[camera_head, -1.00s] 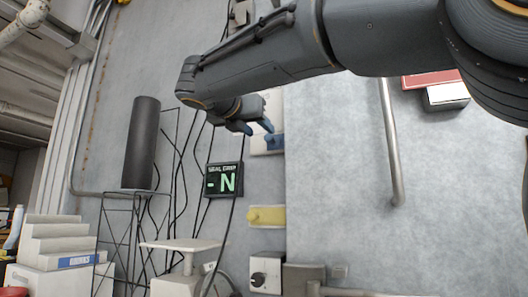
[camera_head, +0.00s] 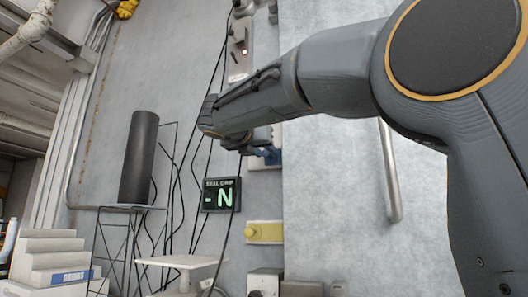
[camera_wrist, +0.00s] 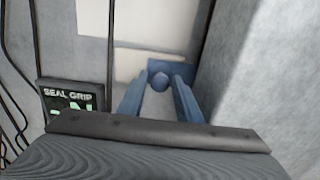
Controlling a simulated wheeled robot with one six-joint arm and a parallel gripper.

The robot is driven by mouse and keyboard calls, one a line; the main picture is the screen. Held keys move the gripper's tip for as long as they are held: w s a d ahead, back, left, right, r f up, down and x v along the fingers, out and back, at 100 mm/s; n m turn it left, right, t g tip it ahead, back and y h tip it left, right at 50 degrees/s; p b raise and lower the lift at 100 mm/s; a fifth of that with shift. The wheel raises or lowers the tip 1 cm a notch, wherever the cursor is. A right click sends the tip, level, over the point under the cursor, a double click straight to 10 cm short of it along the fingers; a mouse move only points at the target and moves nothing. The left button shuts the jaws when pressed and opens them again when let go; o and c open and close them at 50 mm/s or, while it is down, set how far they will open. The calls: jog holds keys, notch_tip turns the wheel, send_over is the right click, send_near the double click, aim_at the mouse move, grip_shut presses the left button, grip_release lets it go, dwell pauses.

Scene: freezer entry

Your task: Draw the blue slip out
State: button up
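The blue slip (camera_wrist: 184,68) is a flat blue piece with a round blue knob (camera_wrist: 160,81), set at a pale plate on the wall beside the door's edge. In the head view, the blue slip (camera_head: 274,157) shows just beyond my fingertips, partly covered by my gripper. My gripper (camera_wrist: 159,79) has its two blue fingers apart, one on each side of the knob. In the wrist view, gaps show between the knob and both fingers. I cannot tell how far the fingertips reach past the knob.
A dark "SEAL GRIP" display (camera_head: 222,195) reading "-N" hangs below left of my gripper. A yellow piece with a knob (camera_head: 264,232) is lower on the wall. A pale door with a vertical bar handle (camera_head: 389,175) is to the right. Black cables hang at left.

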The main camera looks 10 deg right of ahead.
grip_shut()
jog(key=w+a+p, duration=0.1)
jog(key=a+p, duration=0.1)
jog(key=w+a+p, duration=0.2)
jog(key=shift+a, duration=0.15)
jog(key=shift+o, duration=1.7)
grip_release()
jog(key=v, duration=0.7)
jog(key=shift+s+a+b, duration=0.25)
jog(key=shift+a+b, duration=0.05)
jog(key=shift+b, duration=0.15)
